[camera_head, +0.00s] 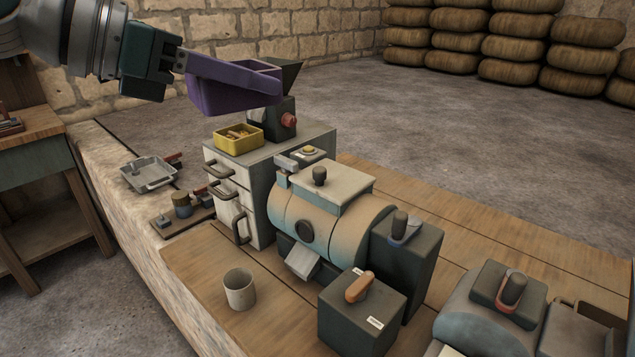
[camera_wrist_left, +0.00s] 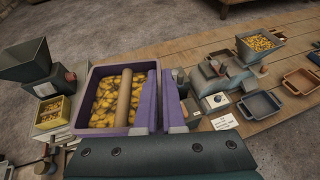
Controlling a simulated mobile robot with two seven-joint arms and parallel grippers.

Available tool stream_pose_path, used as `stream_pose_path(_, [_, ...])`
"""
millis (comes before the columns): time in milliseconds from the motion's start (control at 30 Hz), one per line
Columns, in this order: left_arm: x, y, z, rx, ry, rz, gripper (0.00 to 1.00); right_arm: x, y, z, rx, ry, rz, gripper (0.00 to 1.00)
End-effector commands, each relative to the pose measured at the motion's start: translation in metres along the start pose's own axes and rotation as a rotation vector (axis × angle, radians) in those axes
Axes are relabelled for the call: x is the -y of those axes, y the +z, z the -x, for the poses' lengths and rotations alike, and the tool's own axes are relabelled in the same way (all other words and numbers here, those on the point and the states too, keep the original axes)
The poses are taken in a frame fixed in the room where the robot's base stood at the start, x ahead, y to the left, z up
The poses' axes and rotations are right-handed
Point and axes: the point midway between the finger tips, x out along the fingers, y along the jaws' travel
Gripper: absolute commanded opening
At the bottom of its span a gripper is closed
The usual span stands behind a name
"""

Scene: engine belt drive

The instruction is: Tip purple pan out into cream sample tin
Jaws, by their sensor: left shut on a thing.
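The purple pan (camera_head: 238,92) is held in the air by my left gripper (camera_head: 182,62), which is shut on its near end. The pan hangs above the cabinet, over the yellow box, and looks roughly level. In the left wrist view the pan (camera_wrist_left: 91,95) holds many yellow pieces (camera_wrist_left: 103,100) and a brown roll-shaped thing (camera_wrist_left: 124,97). A cream cup-like tin (camera_head: 239,289) stands upright on the wooden bench, well below and apart from the pan; I cannot see its bottom inside. My right gripper is not in view.
A yellow box (camera_head: 239,139) with small pieces stands on the cabinet (camera_head: 215,165), beside a dark hopper machine (camera_head: 271,117). A tan and blue drum machine (camera_head: 335,220) and a dark box (camera_head: 361,318) stand right of the tin. A grey tray (camera_head: 149,174) lies on the stone ledge.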

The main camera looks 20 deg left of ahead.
Motion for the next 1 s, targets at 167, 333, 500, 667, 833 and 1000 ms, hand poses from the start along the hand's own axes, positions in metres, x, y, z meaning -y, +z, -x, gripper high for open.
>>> stream_pose_path(167, [-0.017,-0.050,-0.058,0.001,0.046,0.024,0.00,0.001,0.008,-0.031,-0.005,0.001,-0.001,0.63])
stream_pose_path(333, [-0.021,-0.095,-0.108,0.001,0.079,0.037,0.00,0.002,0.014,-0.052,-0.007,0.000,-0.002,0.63])
stream_pose_path(500, [-0.017,-0.137,-0.150,0.000,0.099,0.045,0.00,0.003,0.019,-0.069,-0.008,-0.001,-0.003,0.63])
stream_pose_path(667, [-0.011,-0.161,-0.173,0.001,0.107,0.047,0.00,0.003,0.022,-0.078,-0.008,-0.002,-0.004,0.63])
stream_pose_path(833, [-0.007,-0.171,-0.182,0.001,0.110,0.046,0.00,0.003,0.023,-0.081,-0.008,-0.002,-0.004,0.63])
stream_pose_path(1000, [-0.007,-0.171,-0.182,0.002,0.111,0.044,0.00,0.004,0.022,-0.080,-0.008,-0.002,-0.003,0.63])
